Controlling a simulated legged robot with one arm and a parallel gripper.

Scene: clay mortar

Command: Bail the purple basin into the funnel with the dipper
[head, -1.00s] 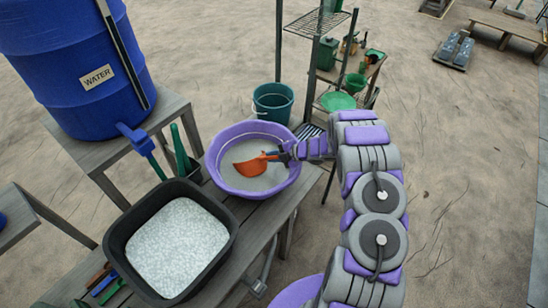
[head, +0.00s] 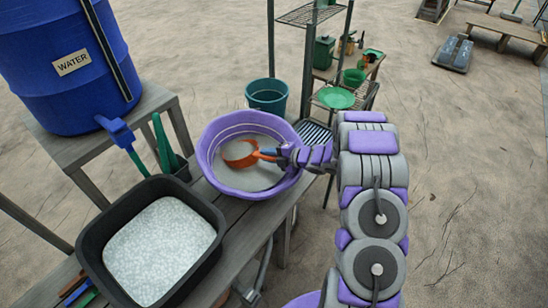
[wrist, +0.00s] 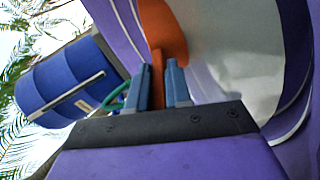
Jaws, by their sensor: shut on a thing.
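The purple basin (head: 212,168) stands on the grey bench in the head view, with greyish liquid (head: 262,178) in it. The orange dipper (head: 240,153) is inside the basin, its scoop at or in the liquid; how deep it sits is hard to tell. My gripper (head: 283,155) reaches over the basin's right side and is shut on the dipper's handle. In the wrist view my gripper's two blue-grey fingers (wrist: 161,88) close on the orange handle, and the dipper (wrist: 162,28) lies ahead of them against the basin (wrist: 112,35). I cannot make out the funnel.
A black tub (head: 88,232) of white granules stands left of the basin on the bench (head: 236,232). A blue water barrel (head: 62,70) stands on a table behind it. A teal bucket (head: 267,97) and a wire shelf (head: 305,16) stand beyond the basin.

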